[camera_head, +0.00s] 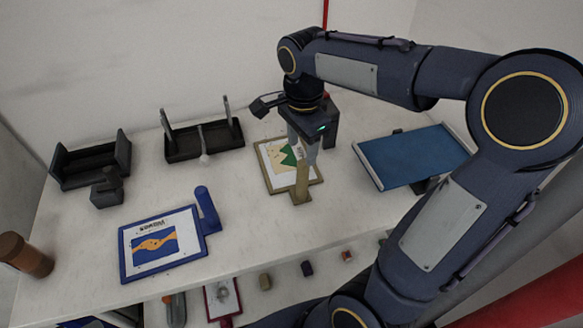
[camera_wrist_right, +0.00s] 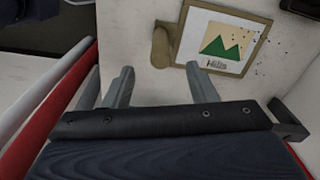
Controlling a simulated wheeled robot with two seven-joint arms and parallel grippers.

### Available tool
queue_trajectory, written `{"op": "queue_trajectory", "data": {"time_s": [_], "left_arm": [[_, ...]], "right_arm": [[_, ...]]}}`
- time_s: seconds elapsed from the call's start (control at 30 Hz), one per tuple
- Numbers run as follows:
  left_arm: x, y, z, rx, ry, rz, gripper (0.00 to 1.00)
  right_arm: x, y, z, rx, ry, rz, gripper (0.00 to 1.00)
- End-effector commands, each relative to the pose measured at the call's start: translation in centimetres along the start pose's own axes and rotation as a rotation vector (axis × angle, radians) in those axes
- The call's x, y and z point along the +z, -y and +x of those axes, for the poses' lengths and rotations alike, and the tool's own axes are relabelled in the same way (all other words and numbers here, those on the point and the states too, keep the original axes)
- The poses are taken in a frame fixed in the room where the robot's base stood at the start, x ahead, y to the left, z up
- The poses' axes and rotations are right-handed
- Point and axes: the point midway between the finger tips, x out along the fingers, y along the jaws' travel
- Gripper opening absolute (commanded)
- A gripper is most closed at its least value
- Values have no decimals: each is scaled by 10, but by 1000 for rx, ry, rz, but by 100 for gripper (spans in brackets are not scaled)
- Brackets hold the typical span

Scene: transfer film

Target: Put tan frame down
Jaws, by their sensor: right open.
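The tan frame (camera_head: 269,176) lies flat on the white table, right of the middle in the head view. It holds a white sheet with green hills, and its tan handle (camera_head: 301,184) sticks up at the near side. My right gripper (camera_head: 308,150) is above the frame's right part, open and empty. In the right wrist view, the tan frame (camera_wrist_right: 240,70) lies beyond the two parted fingers of my right gripper (camera_wrist_right: 157,82), apart from them. My left gripper does not show.
A blue frame (camera_head: 128,273) with an orange picture lies at the front left. Black holders (camera_head: 205,150) stand at the back left. A blue panel (camera_head: 412,157) lies at the right. A brown cylinder (camera_head: 25,255) stands at the left edge. Small blocks show on a lower level.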

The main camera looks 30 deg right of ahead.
Motion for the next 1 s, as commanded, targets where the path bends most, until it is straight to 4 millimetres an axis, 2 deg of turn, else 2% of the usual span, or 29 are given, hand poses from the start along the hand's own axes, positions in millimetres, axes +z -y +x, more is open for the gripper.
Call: {"op": "queue_trajectory", "data": {"time_s": [0.27,0.5,0.8,0.87,1.0], "left_arm": [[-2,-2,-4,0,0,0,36],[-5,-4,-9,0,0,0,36],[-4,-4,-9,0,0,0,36],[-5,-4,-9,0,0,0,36],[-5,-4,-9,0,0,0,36]], "right_arm": [[-1,-1,31,5,0,1,52],[-3,0,66,4,1,0,52],[-2,1,74,-1,1,0,52],[-2,1,74,-1,1,0,47],[-2,1,73,-1,1,0,28]]}}
